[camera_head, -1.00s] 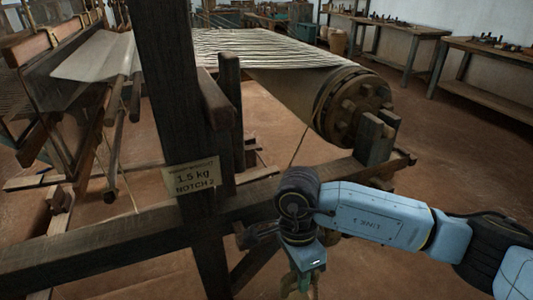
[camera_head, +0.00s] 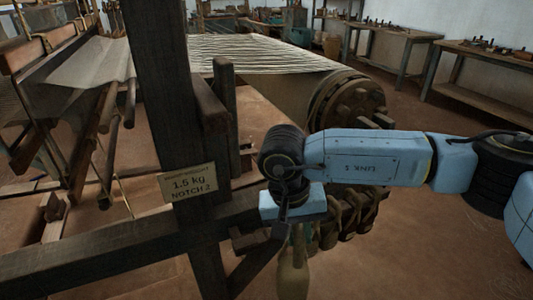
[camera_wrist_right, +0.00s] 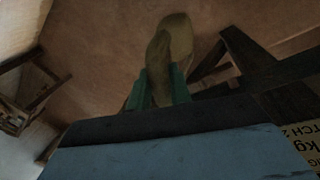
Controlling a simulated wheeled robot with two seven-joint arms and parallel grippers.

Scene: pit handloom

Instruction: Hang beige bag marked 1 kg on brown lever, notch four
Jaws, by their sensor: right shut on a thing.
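My right gripper (camera_head: 297,238) points down in front of the loom frame, just right of the post with the sign. It is shut on a beige bag (camera_head: 293,275), which hangs below it. In the right wrist view the bag (camera_wrist_right: 170,48) sits between the green fingers (camera_wrist_right: 157,92). No mark can be read on the bag. A sign (camera_head: 188,183) on the post reads 1.5 kg, notch 2. I cannot single out the brown lever or its notches among the dark beams. My left gripper is not in view.
A dark upright post (camera_head: 160,100) and a horizontal beam (camera_head: 90,258) stand close to the left of my gripper. The warp roller (camera_head: 345,98) is farther back. Floor at the lower right is clear.

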